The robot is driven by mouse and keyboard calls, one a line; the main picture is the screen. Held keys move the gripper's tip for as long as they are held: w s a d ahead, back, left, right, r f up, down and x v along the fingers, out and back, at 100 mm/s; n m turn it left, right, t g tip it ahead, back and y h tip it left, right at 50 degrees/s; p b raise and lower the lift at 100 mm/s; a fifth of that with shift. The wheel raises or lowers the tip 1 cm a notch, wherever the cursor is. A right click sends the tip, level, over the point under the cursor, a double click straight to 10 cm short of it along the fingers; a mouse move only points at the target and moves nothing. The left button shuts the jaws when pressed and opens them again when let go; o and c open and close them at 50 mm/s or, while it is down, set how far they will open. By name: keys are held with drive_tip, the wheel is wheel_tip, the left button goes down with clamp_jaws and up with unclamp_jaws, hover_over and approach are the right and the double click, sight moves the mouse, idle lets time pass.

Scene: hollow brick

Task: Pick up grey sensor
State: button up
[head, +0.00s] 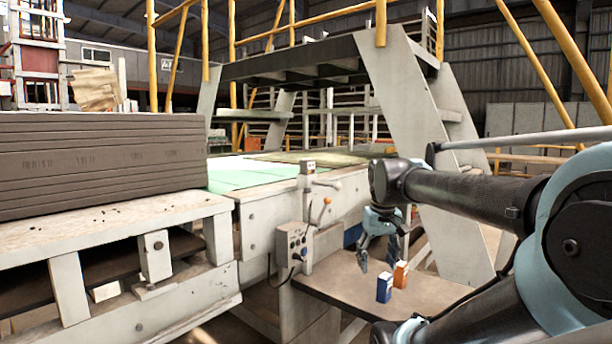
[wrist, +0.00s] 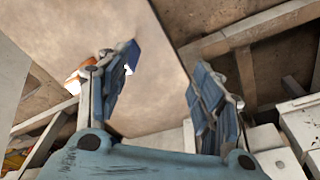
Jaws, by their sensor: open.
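I cannot pick out a loose grey sensor with certainty in either view. A blue and white box (head: 384,288) stands upright on the brown tabletop (head: 340,290) in the head view. An orange and white box (head: 401,275) stands just behind it to the right. My gripper (head: 378,256) hangs open and pointing down above these boxes. In the wrist view my gripper (wrist: 153,68) has its fingers wide apart with nothing between them. The blue box (wrist: 132,53) shows beyond the left finger. The orange box (wrist: 74,78) is partly hidden behind that finger.
A grey control box (head: 293,240) with levers stands at the left edge of the tabletop. A stack of dark boards (head: 100,160) lies on a bench at left. A slanted pale steel leg (head: 425,140) rises behind my gripper. The tabletop's front area is clear.

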drive_tip(key=w+a+r+n, duration=0.1)
drive_tip(key=w+a+r, duration=0.2)
drive_tip(key=w+r, duration=0.35)
drive_tip(key=w+a+r+n, duration=0.2)
drive_tip(key=w+r, duration=0.1)
drive_tip(key=r, duration=0.7)
drive_tip(key=w+a+r+n, duration=0.1)
drive_tip(key=w+a+r, duration=0.2)
drive_tip(key=w+r, duration=0.35)
wheel_tip(320, 180, up, 18)
drive_tip(key=n+g, duration=0.2)
drive_tip(key=n, duration=0.2)
hover_over(307, 162)
drive_tip(key=w, duration=0.3)
drive_tip(key=f, duration=1.2)
drive_tip(key=shift+w+a, duration=0.15)
drive_tip(key=shift+w, duration=0.1)
drive_tip(key=shift+s+d+f, duration=0.1)
drive_tip(key=shift+s+f, duration=0.05)
drive_tip(key=shift+f, duration=1.3)
drive_tip(key=shift+s+d+f, duration=0.1)
drive_tip(key=shift+f, duration=1.3)
drive_tip(key=shift+c, duration=0.2)
drive_tip(key=c, duration=1.2)
